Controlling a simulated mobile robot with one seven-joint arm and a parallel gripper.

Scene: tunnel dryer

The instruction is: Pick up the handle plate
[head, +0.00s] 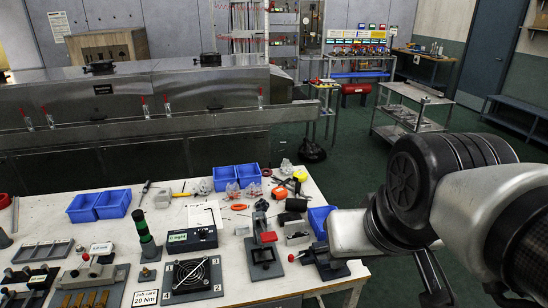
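I cannot tell for sure which item is the handle plate. One candidate is a dark flat plate (264,268) with an upright block and a red part, near the front of the white workbench (232,297). Another is a dark fixture (325,262) at the bench's right end, partly hidden by my arm. My arm fills the right side of the head view, and its silver and black links reach over the bench's right end. I cannot make out my gripper's fingertips, or anything held in them.
Blue bins (100,205) and (237,176) stand along the bench's back. A fan plate (192,278), a green-topped post (145,238) and a black display box (192,238) crowd the front. The steel dryer (150,110) stands behind. Green floor (345,165) lies open at right.

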